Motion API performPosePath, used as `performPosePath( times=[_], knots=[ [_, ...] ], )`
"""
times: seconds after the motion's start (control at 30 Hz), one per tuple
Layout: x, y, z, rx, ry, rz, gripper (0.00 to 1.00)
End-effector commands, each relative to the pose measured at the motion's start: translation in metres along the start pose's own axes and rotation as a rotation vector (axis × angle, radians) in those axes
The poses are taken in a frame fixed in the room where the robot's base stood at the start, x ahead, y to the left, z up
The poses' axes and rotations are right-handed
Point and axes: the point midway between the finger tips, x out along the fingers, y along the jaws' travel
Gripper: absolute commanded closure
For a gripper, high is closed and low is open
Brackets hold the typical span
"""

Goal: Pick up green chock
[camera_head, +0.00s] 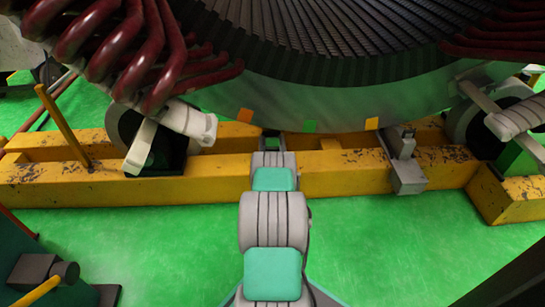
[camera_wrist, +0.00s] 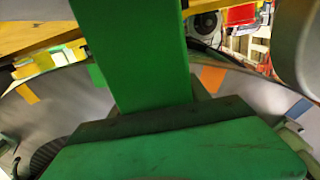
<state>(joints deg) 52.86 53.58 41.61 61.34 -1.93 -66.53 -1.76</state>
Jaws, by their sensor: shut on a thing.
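In the wrist view a large green chock (camera_wrist: 185,155) fills the bottom and middle, very close to the camera. It has a broad green block, a dark band along its edge and a green upright part (camera_wrist: 130,50). My gripper (camera_head: 271,145) is at the far end of my arm in the head view, over the yellow beam and below the stator. My gripper is shut on the green chock. The fingers and the contact are mostly hidden, and only a little green shows past my wrist in the head view.
The large ring-shaped stator (camera_head: 300,95) hangs close above the yellow beam (camera_head: 345,175). Rollers stand at left (camera_head: 128,125) and right (camera_head: 470,120). A grey bracket (camera_head: 403,165) is clamped on the beam right of my arm. The green floor (camera_head: 400,250) in front is clear.

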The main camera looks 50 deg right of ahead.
Motion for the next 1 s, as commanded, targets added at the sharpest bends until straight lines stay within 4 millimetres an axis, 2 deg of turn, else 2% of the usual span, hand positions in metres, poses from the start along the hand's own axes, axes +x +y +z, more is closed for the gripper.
performPosePath(
  times=[0.03, 0.5, 1.0],
  knots=[
    [-0.0001, 0.0001, 0.0002, 0.000, 0.000, 0.000, 0.63],
    [-0.0003, 0.0001, 0.0004, 0.000, 0.000, 0.000, 1.00],
    [0.0010, 0.0002, -0.0051, 0.000, 0.005, 0.000, 1.00]
  ],
)
